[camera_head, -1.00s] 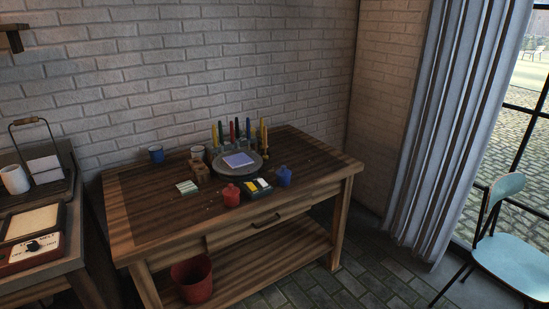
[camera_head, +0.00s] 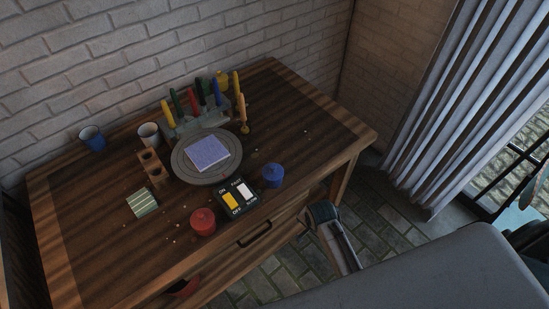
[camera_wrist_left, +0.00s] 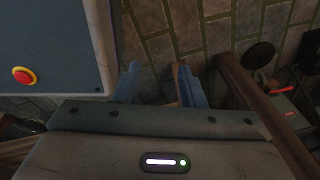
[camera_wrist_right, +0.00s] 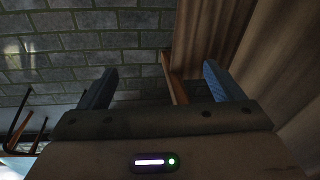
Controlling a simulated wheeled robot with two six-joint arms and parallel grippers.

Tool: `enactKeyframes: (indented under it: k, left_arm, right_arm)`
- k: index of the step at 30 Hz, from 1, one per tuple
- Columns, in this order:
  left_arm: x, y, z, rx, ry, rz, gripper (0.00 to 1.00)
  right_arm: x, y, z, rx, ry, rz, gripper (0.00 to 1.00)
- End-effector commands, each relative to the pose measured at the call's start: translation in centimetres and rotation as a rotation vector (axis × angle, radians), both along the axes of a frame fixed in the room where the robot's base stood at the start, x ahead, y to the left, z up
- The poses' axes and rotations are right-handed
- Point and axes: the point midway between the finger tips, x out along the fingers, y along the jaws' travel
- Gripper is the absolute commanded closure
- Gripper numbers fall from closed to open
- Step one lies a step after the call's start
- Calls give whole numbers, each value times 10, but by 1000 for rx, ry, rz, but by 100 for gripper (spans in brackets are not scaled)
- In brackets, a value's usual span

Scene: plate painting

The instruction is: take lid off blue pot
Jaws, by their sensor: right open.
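In the right wrist view my right gripper (camera_wrist_right: 160,84) is open and empty. My left gripper (camera_wrist_left: 161,85) shows only in its wrist view, fingers apart, nothing between them, over the floor. Neither wrist view shows the pot.
A turntable (camera_head: 178,165) bears a lilac tile (camera_head: 207,153). Behind it is a rack of coloured tools (camera_head: 200,118). The table's right end (camera_head: 320,125) is mostly clear.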

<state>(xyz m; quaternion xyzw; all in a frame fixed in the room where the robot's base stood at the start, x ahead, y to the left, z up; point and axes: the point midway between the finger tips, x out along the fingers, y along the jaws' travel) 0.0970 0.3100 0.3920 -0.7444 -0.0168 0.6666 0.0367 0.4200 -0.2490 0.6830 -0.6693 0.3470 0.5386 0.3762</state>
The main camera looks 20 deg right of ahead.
Motion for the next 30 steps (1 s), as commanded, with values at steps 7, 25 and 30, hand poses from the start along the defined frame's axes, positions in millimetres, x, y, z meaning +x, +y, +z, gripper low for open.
enactKeyframes:
  k: [7,25,30]
  left_arm:
    - [-15,1,30,1,21,1,64]
    - [-8,1,47,0,10,1,64]
    - [-10,1,49,0,11,1,64]
  right_arm:
    - [27,11,133,76,-36,-361,13]
    - [133,69,257,305,-5,-1601,13]
    - [147,79,280,327,4,-1818,13]
